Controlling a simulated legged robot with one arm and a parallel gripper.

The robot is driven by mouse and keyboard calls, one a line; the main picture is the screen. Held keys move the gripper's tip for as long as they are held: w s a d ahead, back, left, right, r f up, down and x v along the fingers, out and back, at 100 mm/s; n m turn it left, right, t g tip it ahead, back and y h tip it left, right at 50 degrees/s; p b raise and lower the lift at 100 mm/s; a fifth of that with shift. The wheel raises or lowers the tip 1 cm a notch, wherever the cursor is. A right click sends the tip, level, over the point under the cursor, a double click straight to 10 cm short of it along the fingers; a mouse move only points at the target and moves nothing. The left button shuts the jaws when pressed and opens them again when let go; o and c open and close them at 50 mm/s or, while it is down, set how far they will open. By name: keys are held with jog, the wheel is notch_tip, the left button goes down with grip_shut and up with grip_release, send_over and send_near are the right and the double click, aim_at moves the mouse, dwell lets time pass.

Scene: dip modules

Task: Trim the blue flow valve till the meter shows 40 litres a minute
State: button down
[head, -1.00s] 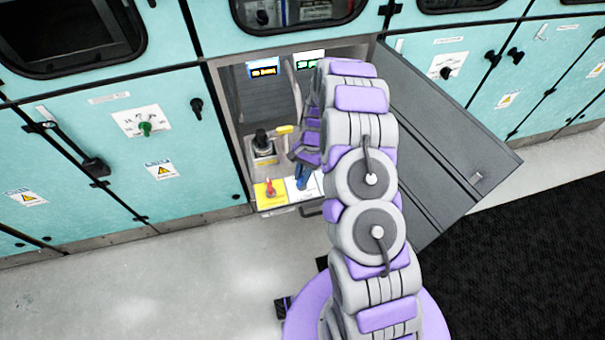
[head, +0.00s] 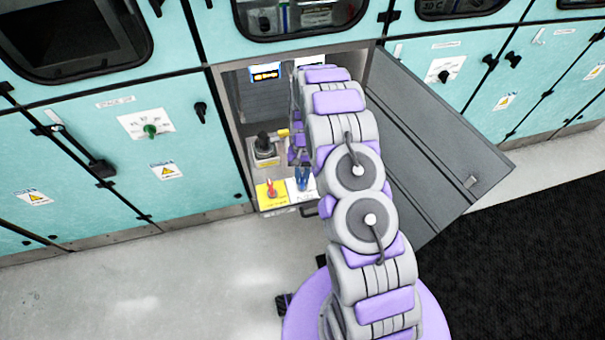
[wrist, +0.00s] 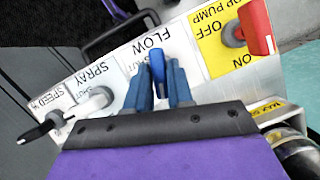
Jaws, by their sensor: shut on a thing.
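The blue flow valve handle (wrist: 157,65) stands on the white FLOW plate (wrist: 147,44) in the wrist view. My gripper (wrist: 158,75) has its two blue-grey fingers on either side of the handle and is shut on it. In the head view, my gripper (head: 302,179) is low in the open cabinet, and I cannot separate fingers from handle there. A display with orange text (head: 266,73) is at the back of the cabinet, its text too small to read. A second display beside it is mostly hidden behind my arm, and no flow figure is readable.
A red pump handle (wrist: 256,27) on a yellow plate is beside the flow valve. A white SPRAY handle (wrist: 95,101) and a black SPEED lever (wrist: 38,131) are on its other side. In the head view, the open cabinet door (head: 430,150) stands to the right of my arm.

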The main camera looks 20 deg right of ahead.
jog(key=c, duration=1.1)
grip_release()
jog(key=shift+r, duration=0.15)
jog(key=p+v, duration=0.2)
jog(key=v, duration=1.5)
jog(key=shift+p, duration=0.4)
